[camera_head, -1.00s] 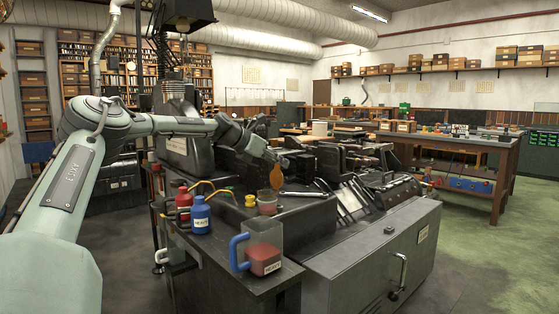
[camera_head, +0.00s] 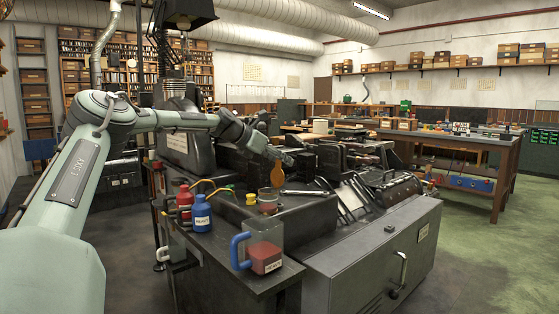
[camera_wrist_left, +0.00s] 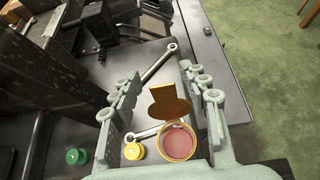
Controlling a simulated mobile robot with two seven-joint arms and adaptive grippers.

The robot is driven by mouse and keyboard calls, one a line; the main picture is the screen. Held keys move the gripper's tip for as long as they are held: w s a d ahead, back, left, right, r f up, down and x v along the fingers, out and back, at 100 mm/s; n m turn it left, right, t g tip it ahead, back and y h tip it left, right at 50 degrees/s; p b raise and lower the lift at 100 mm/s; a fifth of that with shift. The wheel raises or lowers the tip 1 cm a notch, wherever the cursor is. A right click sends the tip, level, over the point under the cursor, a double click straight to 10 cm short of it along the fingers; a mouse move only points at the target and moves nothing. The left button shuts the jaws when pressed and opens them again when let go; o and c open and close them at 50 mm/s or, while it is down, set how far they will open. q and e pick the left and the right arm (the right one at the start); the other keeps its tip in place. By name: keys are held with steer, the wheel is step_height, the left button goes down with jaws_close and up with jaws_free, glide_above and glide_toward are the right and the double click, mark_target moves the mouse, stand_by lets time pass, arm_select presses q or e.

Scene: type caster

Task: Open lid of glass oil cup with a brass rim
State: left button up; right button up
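The glass oil cup (camera_head: 268,204) stands on the dark machine bench with reddish contents. Its brass lid (camera_head: 277,175) stands up from the rim, so the cup's mouth is uncovered. In the left wrist view I look down into the cup (camera_wrist_left: 177,144), with the lid (camera_wrist_left: 168,102) raised at its far side. My left gripper (camera_head: 288,158) is above and just beyond the lid in the head view. Its fingers (camera_wrist_left: 160,74) are spread wide in the wrist view, with the lid and cup showing between them and nothing gripped. My right gripper is out of view.
A yellow-capped item (camera_head: 250,199) stands left of the cup, and a wrench (camera_head: 302,193) lies to its right. Dark machine blocks rise behind.

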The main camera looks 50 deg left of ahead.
arm_select(q)
steer(key=shift+d, duration=0.1)
steer(key=v, duration=1.2)
steer(key=shift+f, duration=0.15)
stand_by(0.6)
